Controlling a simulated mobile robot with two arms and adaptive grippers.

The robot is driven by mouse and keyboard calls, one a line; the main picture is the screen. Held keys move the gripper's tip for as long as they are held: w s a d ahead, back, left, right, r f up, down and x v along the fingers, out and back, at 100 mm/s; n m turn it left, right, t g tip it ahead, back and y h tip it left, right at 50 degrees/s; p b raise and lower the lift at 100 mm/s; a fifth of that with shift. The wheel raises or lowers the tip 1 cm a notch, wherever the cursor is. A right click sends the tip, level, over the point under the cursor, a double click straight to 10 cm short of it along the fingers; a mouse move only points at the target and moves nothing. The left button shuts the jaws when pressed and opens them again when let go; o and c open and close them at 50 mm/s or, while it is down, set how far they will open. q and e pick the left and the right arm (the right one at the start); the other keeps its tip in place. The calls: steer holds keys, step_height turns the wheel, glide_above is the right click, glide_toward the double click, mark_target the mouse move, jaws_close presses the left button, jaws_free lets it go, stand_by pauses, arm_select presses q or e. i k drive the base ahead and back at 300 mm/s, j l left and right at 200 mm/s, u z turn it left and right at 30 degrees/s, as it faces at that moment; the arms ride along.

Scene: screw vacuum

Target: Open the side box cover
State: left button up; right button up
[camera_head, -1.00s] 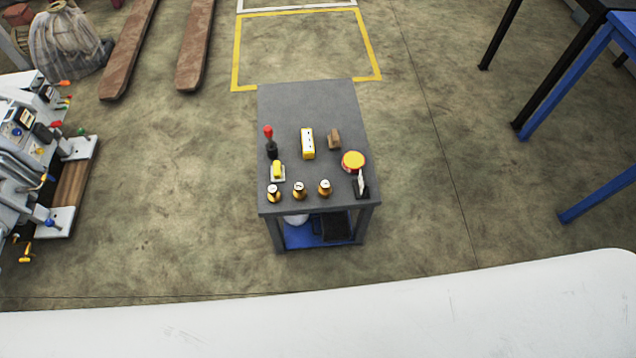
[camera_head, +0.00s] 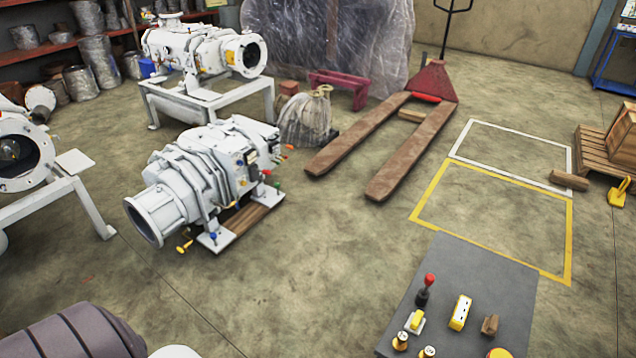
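A white screw vacuum pump (camera_head: 205,180) lies on a wooden pallet (camera_head: 245,215) on the floor, left of centre. Its round open flange faces the lower left. Its right end carries small fittings with coloured knobs, some red, green, blue and yellow. I cannot make out for sure which part is the side box cover, or whether it is open. Neither of my grippers is in view.
A grey table (camera_head: 480,275) with small tools and parts stands at the lower right. A red pallet jack (camera_head: 430,85) is behind. White machines on stands are at the upper left (camera_head: 200,50) and left edge. A ribbed grey object (camera_head: 70,335) fills the lower-left corner. Mid floor is clear.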

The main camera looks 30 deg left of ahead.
mark_target(231, 145)
steer(key=u, duration=1.6)
